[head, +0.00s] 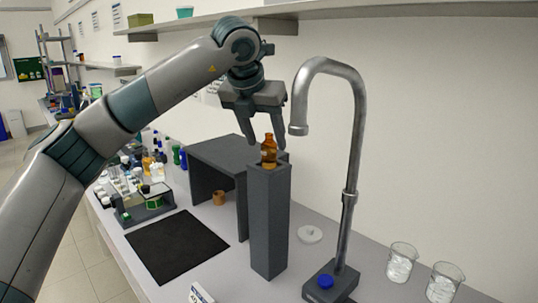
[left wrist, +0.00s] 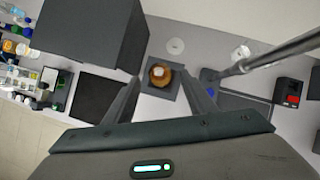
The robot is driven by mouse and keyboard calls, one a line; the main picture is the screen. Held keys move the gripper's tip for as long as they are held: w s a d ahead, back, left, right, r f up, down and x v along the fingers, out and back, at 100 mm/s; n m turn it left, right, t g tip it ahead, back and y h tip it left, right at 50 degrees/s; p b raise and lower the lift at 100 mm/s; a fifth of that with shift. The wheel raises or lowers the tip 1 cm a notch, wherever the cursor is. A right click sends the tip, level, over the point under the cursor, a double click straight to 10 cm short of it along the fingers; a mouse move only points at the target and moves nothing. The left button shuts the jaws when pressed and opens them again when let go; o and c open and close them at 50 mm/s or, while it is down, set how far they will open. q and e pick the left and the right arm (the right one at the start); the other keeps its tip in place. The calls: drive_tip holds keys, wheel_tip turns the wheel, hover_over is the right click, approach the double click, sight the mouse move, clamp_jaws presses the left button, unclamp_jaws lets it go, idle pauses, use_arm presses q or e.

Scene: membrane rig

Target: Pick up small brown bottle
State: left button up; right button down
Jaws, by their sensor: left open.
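The small brown bottle (head: 268,152) stands upright on top of a tall dark grey pillar (head: 269,225) in the head view. In the left wrist view the bottle (left wrist: 160,74) shows from above, between the two fingers. My left gripper (head: 264,142) points down over the pillar with its fingers apart, near the bottle's top. The left wrist view also shows my left gripper (left wrist: 165,92) open with nothing held. Whether a finger touches the bottle cannot be told. My right gripper is in neither view.
A curved metal tap (head: 350,150) stands just right of the pillar. A dark grey bench-like block (head: 228,158) stands behind left. A black mat (head: 177,246) lies at the front left. Glass beakers (head: 401,263) stand at the right. A shelf (head: 330,14) hangs above.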

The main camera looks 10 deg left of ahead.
sight(267, 142)
use_arm(q)
drive_tip(key=shift+x, duration=2.2)
drive_tip(key=shift+r, duration=0.1)
drive_tip(key=c, duration=1.2)
